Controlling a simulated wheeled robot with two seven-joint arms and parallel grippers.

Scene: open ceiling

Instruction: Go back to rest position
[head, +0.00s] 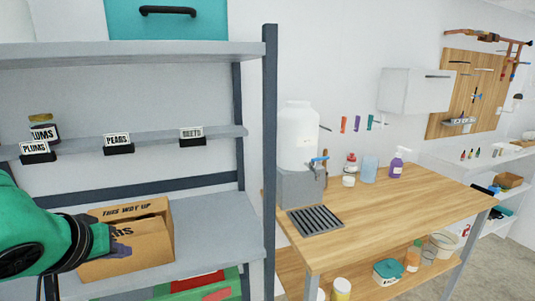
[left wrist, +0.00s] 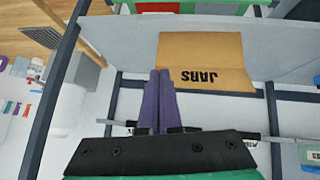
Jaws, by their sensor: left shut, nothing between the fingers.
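My left gripper (head: 122,251) comes in from the left on its green arm, in front of the cardboard box (head: 152,246) on the rack. Its dark wrist and fingers cover part of the box's lettering. In the left wrist view the purple fingers (left wrist: 160,74) lie together, shut, with nothing between them. That view shows the box (left wrist: 200,60) upside down, marked JARS, beyond the fingertips. Whether the fingers touch the box I cannot tell. My right gripper is not in view.
The grey rack shelf (head: 219,219) has free room right of the box. A rack post (head: 269,150) stands close by. A jar (head: 43,128) stands on the label shelf above. A wooden table (head: 420,197) with a water dispenser (head: 298,140) is at right.

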